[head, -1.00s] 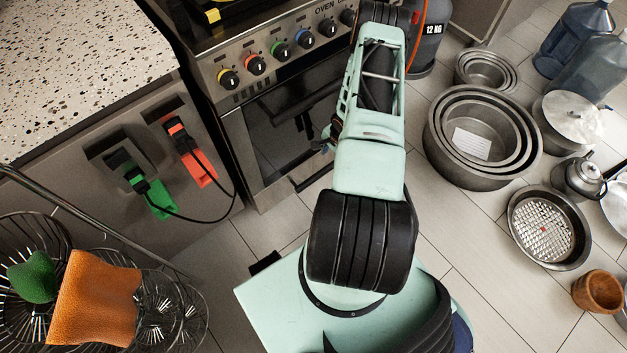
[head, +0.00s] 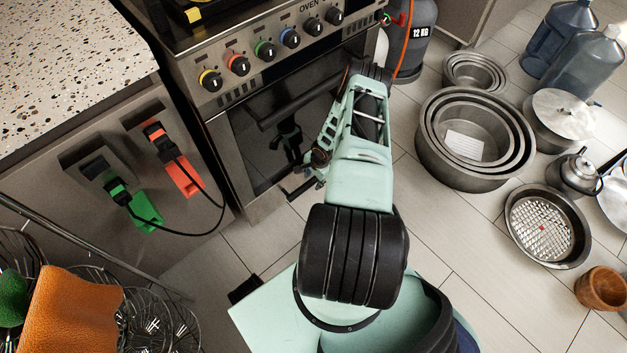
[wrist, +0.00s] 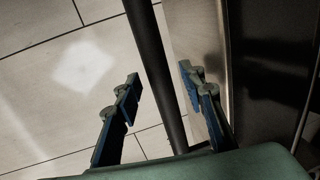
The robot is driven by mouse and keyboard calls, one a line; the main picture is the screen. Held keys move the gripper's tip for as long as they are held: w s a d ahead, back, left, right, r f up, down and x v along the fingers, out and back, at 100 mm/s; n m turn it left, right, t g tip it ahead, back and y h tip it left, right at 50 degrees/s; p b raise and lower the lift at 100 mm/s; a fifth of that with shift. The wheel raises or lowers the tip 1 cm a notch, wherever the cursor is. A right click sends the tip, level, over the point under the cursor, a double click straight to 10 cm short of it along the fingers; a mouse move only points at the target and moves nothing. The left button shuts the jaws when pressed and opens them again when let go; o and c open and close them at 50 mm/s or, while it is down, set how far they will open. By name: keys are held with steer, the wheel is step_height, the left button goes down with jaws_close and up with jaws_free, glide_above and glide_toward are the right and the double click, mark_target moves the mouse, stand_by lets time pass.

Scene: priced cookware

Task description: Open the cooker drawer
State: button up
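The steel cooker (head: 225,125) stands at upper centre in the head view, with a dark glass oven door and a long upper handle (head: 290,108). A short dark lower handle (head: 291,194) shows near the floor, partly hidden by my gripper (head: 304,180). In the wrist view, my gripper (wrist: 159,76) is open, with its two fingers on either side of a dark handle bar (wrist: 156,70). The bar runs lengthwise between them, and I see a gap at the left finger. The cooker front (wrist: 203,55) is right of the bar. The drawer looks shut.
Stacked round pans (head: 470,140) and a gas bottle (head: 412,45) stand right of my arm. A counter (head: 60,70) with plugged-in cables is at left, above a wire rack (head: 165,310). Tiled floor (head: 250,240) is clear before the cooker.

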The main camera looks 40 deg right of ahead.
jaws_close()
steer(key=shift+s, duration=0.1)
stand_by(0.4)
